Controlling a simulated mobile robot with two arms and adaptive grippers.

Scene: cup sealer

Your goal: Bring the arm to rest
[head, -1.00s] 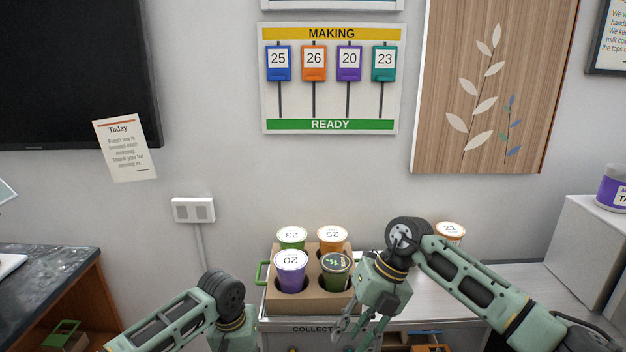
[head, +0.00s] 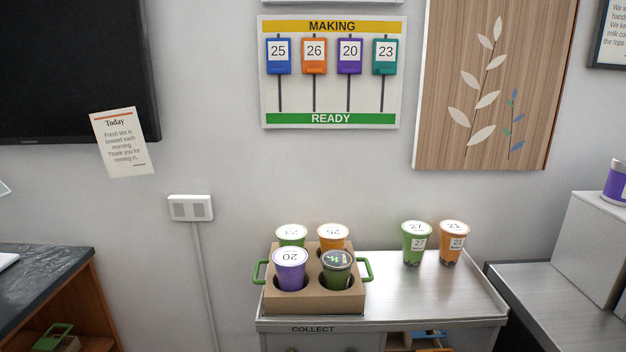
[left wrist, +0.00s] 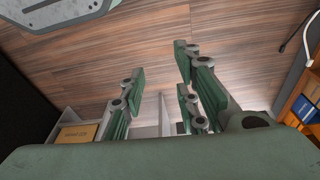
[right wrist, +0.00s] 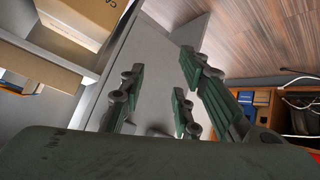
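Neither gripper shows in the head view. My left gripper (left wrist: 160,98) is open and empty in the left wrist view, with wood floor beyond its fingers. My right gripper (right wrist: 160,98) is open and empty in the right wrist view, with a grey panel and floor beyond. A cardboard carrier (head: 316,303) with green handles stands on the metal counter in the head view. It holds a purple cup (head: 290,274), a dark-lidded green cup (head: 337,277), an orange cup (head: 332,242) and another green cup (head: 291,240).
A green cup (head: 416,245) and an orange cup (head: 453,245) stand together at the back of the metal counter (head: 420,290). The counter's front right is clear. A grey box (head: 590,245) stands at right. A dark worktop (head: 40,285) is at left. A board (head: 332,72) hangs on the wall.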

